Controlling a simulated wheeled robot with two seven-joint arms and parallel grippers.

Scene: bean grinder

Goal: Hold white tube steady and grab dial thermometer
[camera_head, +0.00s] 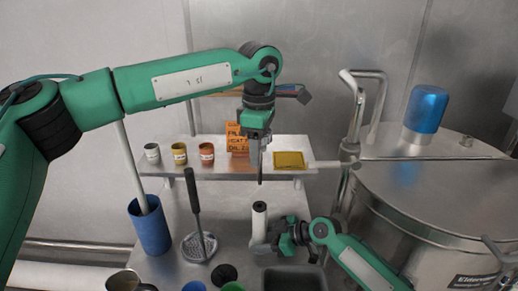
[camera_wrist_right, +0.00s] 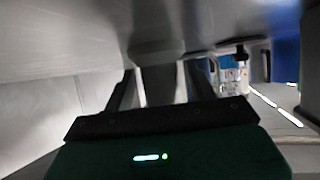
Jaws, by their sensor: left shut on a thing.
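The white tube (camera_head: 259,219) stands upright on the metal table in the head view. My right gripper (camera_head: 270,246) is low beside it, with its fingers at the tube's lower part. In the right wrist view a grey upright shape (camera_wrist_right: 160,85) lies between the fingers of that gripper (camera_wrist_right: 162,92); whether they press on it is unclear. My left gripper (camera_head: 259,158) points down above the tube and is shut on a thin dark thing (camera_head: 260,176) hanging below it. I cannot make out a dial, so I cannot tell whether this is the thermometer.
A shelf (camera_head: 225,171) behind holds small cups (camera_head: 180,152), an orange sign (camera_head: 236,138) and a yellow tray (camera_head: 289,160). A blue container (camera_head: 150,228) and a dark-handled tool (camera_head: 199,245) stand left. A large steel vessel (camera_head: 425,205) blocks the right.

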